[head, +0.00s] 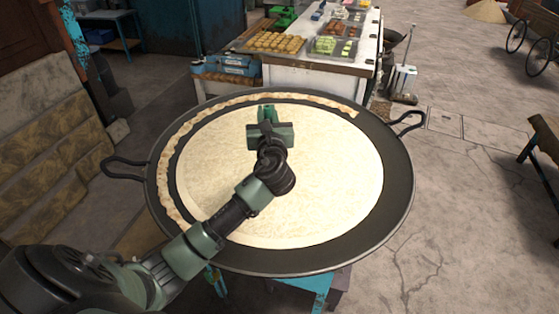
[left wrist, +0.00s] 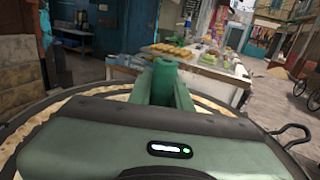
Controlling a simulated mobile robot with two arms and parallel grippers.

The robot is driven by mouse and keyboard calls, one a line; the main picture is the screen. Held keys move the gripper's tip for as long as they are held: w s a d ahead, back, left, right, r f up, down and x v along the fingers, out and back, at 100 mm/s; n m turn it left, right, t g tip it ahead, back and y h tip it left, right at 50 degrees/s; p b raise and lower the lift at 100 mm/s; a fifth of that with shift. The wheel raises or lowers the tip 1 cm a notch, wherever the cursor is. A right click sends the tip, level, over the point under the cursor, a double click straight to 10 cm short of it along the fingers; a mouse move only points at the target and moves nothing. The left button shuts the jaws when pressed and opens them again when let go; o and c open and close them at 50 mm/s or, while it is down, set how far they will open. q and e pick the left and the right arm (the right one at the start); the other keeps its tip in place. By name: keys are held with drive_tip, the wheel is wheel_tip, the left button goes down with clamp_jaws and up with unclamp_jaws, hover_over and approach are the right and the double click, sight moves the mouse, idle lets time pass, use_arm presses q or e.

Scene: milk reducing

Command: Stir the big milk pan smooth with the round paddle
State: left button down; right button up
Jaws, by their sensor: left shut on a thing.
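The big milk pan (head: 400,190) is a wide black pan with two loop handles. Pale cream milk (head: 330,190) fills most of it, and a browned, crusty band (head: 168,190) runs along its left and far rim. My left gripper (head: 267,112) is over the far-middle part of the milk, its arm reaching in from the lower left. My right gripper is not in view.
A white table (head: 310,75) with trays of yellow and green sweets stands just behind the pan. A sack-like stack (head: 40,150) is at the left. A wooden bench (head: 545,145) is at the right edge. The paved floor (head: 460,210) right of the pan is clear.

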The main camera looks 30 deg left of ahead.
sight(267, 106)
use_arm(q)
drive_tip(key=shift+r, duration=0.15)
wheel_tip(267, 106, up, 3)
drive_tip(key=shift+r, duration=0.15)
idle(0.4)
